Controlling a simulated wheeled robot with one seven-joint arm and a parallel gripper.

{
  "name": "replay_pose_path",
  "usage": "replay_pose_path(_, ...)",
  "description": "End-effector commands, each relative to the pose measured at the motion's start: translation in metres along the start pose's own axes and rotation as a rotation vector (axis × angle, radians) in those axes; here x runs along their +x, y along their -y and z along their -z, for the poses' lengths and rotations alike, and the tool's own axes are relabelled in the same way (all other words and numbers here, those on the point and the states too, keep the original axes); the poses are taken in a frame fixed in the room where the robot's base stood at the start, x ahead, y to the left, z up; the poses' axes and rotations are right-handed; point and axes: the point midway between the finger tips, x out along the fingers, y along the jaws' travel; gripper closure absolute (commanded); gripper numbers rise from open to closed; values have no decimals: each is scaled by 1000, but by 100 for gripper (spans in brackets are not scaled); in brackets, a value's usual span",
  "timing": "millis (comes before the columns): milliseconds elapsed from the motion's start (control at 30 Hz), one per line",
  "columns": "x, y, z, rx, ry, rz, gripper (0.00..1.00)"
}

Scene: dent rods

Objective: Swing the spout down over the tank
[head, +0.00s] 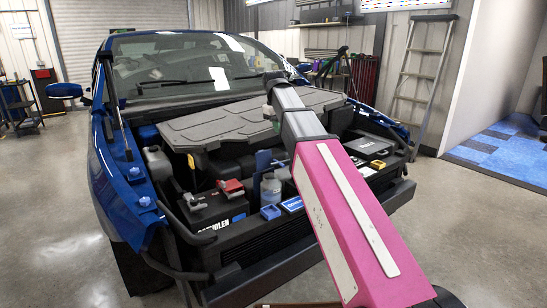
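A whitish plastic tank (157,163) with a grey cap stands at the left side of the blue car's engine bay. A grey-white bottle-like container (270,188) stands near the front middle, with an upright blue piece (263,161) just above and behind it. I cannot tell whether this blue piece is the spout; no spout shows clearly. My pink and grey arm reaches from the lower right over the bay. Its far end is above the dark engine cover, and a small pale green-grey part shows below it. My gripper's fingers are hidden or too small to make out.
A black battery (215,214) with a red clamp (230,186) sits front left. A dark engine cover (215,122) spans the bay. A ladder (420,75) stands behind right.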

Motion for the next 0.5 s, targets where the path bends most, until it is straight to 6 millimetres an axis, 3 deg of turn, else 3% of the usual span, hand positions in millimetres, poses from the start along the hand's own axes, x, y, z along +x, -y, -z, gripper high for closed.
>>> replay_pose_path(167,12,-1,-1,-9,1,3,100)
replay_pose_path(500,66,0,-2,-7,2,3,100)
